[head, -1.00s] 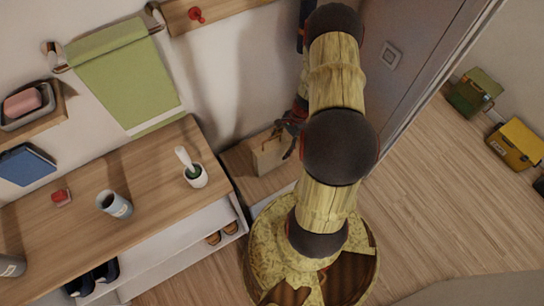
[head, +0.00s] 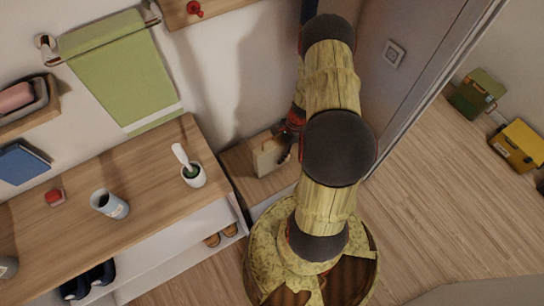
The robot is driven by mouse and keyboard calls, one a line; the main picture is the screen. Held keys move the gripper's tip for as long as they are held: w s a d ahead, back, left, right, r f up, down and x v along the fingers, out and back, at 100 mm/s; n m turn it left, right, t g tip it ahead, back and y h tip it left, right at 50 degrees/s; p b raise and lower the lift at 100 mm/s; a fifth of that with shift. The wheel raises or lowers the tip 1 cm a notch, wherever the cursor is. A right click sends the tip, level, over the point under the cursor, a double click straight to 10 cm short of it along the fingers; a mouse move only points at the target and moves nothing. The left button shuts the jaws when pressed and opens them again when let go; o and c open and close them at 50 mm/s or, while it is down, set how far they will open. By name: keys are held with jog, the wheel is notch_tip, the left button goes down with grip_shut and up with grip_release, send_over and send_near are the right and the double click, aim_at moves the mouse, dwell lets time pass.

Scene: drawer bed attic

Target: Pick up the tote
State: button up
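A small beige tote (head: 268,157) stands on the low wooden surface between the bench and the grey door, in the head view. My gripper (head: 284,150) is at the tote's upper right side, dark and small, and seems to touch or overlap it. My own arm covers part of the gripper. Whether its fingers are open or shut on the tote cannot be made out.
A wooden bench (head: 75,235) at left holds a grey cup (head: 109,204), a white pot with a brush (head: 193,175) and a red item (head: 55,197). A green towel (head: 122,72) hangs above. Green (head: 476,94) and yellow (head: 519,146) boxes stand on the right-hand floor.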

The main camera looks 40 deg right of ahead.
jog(key=c, duration=1)
